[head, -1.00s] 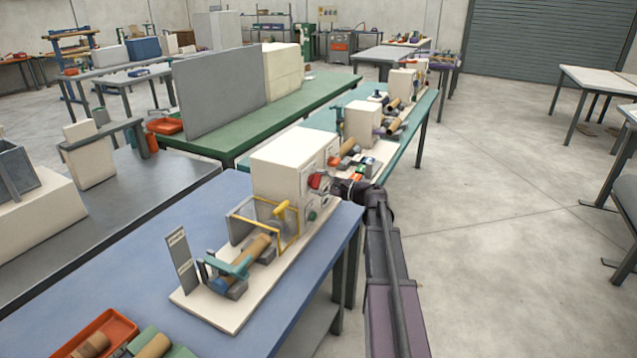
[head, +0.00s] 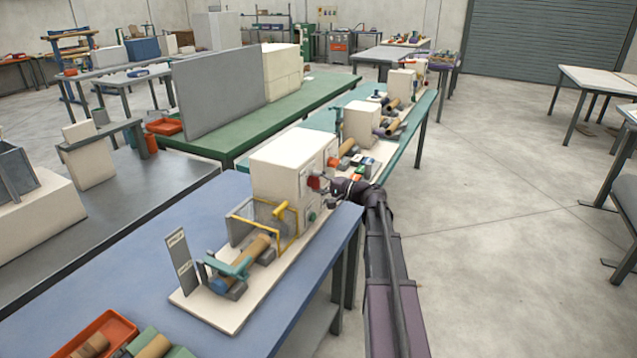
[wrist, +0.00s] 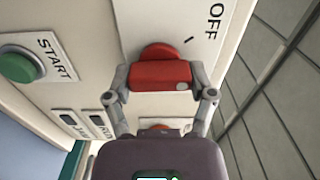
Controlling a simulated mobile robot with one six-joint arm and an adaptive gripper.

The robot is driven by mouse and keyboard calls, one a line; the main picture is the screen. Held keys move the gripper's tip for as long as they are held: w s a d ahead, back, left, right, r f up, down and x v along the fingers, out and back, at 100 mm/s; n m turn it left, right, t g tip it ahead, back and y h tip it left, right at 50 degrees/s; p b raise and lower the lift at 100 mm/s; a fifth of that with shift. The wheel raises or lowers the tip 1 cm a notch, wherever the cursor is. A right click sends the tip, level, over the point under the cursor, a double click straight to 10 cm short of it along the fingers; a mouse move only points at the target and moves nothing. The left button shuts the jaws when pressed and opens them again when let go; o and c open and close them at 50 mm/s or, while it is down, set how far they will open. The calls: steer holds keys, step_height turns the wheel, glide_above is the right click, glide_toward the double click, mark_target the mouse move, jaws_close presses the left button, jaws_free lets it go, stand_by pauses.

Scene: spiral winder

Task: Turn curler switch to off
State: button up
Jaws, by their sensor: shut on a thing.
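The curler switch (wrist: 160,76) is a red rotary knob with a bar-shaped handle on a cream panel. It fills the middle of the wrist view. Its bar lies roughly level across that picture, with a pale dot at its right end. The OFF label (wrist: 215,22) and a short black tick are above and to the right of the knob. My gripper (wrist: 160,92) is shut on the bar, one finger at each end. In the head view my gripper (head: 334,186) is at the right face of the cream winder box (head: 283,165), by the red switch (head: 314,182).
A green START button (wrist: 17,67) is left of the switch in the wrist view. Another red part (wrist: 155,127) shows partly below it. The winder stands on a blue table (head: 120,255) with a yellow-framed guard (head: 265,215). Open floor lies to the right.

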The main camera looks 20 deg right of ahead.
steer(key=n, duration=0.3)
steer(key=shift+r+n, duration=0.1)
steer(key=shift+n, duration=2.1)
steer(key=o, duration=1.1)
steer(key=shift+c, duration=0.2)
steer(key=v, duration=1.2)
steer(key=shift+a, duration=0.1)
